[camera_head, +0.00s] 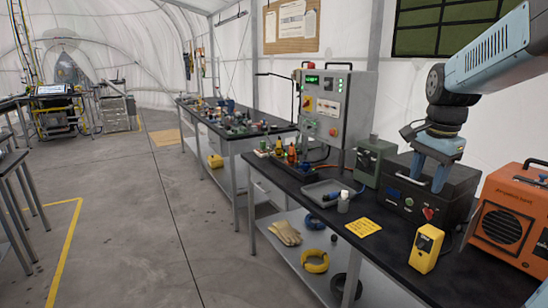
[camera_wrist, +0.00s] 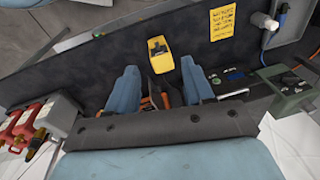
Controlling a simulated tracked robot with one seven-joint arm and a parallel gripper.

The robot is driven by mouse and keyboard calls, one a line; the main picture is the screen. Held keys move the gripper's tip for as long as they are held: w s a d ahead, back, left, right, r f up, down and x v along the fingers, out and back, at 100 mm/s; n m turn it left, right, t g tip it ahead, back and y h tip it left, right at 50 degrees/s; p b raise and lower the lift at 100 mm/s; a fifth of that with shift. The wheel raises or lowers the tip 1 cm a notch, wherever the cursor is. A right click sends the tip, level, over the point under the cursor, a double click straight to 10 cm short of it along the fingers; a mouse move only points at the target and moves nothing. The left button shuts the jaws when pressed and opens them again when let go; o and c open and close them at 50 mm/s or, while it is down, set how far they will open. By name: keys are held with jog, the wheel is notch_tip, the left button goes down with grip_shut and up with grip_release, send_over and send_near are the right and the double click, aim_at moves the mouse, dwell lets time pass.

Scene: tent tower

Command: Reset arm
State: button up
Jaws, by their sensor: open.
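My gripper (camera_head: 428,182) hangs from my blue-grey arm at the right of the head view, fingers pointing down. In that picture it overlaps a black case (camera_head: 455,205) on the workbench; I cannot tell whether it touches it. In the wrist view my gripper (camera_wrist: 160,88) shows two blue fingers set well apart. It is open, with nothing held between the fingers.
The floor (camera_head: 145,215) to the left is mostly clear.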

jog(key=s+a+n+t, duration=0.4)
jog(key=s+a+n, duration=0.7)
jog(key=s+n, duration=0.2)
jog(key=shift+s+a+f, duration=0.15)
jog(key=shift+s+a, duration=0.15)
jog(key=shift+s, duration=0.35)
jog(key=shift+c, duration=0.3)
jog(key=shift+c, duration=0.6)
jog(key=shift+d, duration=0.1)
